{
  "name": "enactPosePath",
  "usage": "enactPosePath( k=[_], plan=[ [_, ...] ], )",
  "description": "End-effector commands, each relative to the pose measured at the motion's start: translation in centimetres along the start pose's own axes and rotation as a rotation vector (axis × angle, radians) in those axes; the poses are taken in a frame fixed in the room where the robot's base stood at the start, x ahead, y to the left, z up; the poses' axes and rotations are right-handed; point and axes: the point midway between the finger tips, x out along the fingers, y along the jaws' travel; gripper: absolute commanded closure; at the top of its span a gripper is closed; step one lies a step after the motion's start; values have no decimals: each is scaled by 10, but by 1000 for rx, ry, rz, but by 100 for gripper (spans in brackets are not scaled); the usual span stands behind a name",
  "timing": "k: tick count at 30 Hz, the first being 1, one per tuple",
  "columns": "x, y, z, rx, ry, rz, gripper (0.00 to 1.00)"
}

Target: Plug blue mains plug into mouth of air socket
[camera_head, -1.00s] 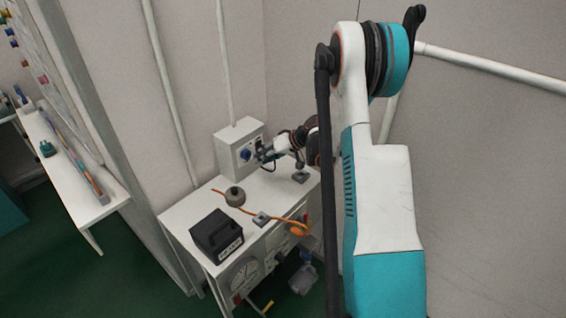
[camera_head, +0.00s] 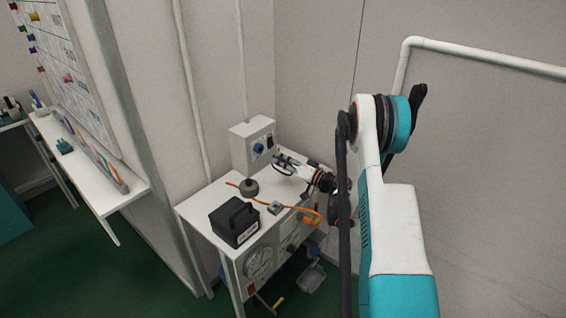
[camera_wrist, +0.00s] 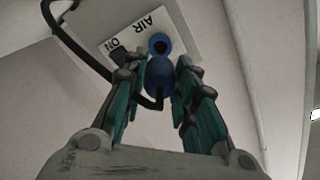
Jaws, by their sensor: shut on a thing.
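The air socket (camera_head: 258,148) is a blue round fitting on the front of a light grey wall box. In the wrist view its dark round mouth (camera_wrist: 159,44) shows beside an upside-down "AIR ON" label. My gripper (camera_head: 277,160) is right of the socket, in front of the box. In the wrist view my gripper (camera_wrist: 160,72) is shut on the blue mains plug (camera_wrist: 158,77), with a finger on each side. The plug lies just below the mouth in that view; whether they touch cannot be told. Its black cable (camera_wrist: 75,42) loops off to the left.
Below the box stands a white bench with a black case (camera_head: 234,222), a round grey-brown weight (camera_head: 249,187), an orange cable (camera_head: 290,207) and a small grey block (camera_head: 275,208). A wall shelf (camera_head: 90,180) is at the left. A grey bin (camera_head: 311,277) sits below the bench.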

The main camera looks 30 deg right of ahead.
Motion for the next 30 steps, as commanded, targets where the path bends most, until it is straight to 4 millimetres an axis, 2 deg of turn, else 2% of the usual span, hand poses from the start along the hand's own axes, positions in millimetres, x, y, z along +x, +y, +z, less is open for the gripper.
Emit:
enactPosePath(
  k=[8, 24, 30],
  plan=[
    [5, 0, 0, 7, -1, 1, 98],
    [48, 0, 0, 6, -2, 1, 98],
    [57, 0, 0, 6, -1, 2, 98]
  ],
)
